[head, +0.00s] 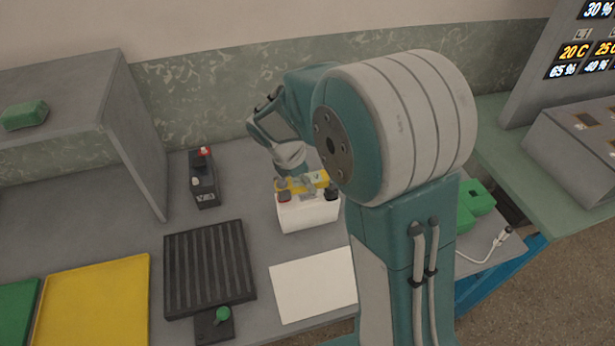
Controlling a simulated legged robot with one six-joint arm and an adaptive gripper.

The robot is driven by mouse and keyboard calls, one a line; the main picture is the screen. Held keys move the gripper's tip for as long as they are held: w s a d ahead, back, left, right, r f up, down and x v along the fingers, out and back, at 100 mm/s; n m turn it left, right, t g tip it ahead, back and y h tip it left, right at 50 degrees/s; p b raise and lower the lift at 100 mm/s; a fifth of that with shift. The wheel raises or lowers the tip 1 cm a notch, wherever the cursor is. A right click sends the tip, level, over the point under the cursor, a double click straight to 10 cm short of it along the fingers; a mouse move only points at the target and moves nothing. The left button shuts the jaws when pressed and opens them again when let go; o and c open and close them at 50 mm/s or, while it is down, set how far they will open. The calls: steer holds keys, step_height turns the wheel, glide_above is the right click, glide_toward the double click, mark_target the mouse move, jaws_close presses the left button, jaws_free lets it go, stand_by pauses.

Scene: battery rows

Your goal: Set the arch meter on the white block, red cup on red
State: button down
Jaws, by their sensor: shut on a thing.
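The white block (308,216) stands on the grey bench near the middle of the head view. A red post (284,198) shows at its left end and a dark post (331,194) at its right end. My gripper (300,178) points down over the block and is shut on the arch meter, a small yellow piece (321,178). The meter is at the top of the block, just behind the posts as seen here. My gripper and arm hide much of it. I cannot tell which cup is which, or whether they touch the posts.
A dark block (204,184) with a red post stands left. Nearer are a ribbed black tray (209,268), a green knob (222,315), a yellow tray (95,300) and a white sheet (314,284). A grey shelf (135,130) stands left; green pieces (478,201) lie right.

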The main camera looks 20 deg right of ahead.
steer(key=shift+f, duration=0.25)
steer(key=shift+c, duration=0.2)
jaws_free()
steer(key=v, duration=1.2)
steer(key=s+d+r+m+t+y, duration=0.2)
steer(key=s+m, duration=0.7)
steer(key=s, duration=0.1)
steer(key=s+d+r+m+t+y, duration=0.2)
steer(key=s+m+t, duration=0.1)
steer(key=s+m, duration=0.6)
steer(key=shift+s+d+r+t+y, duration=0.2)
steer(key=shift+s+d+t+y, duration=0.1)
steer(key=shift+s, duration=0.65)
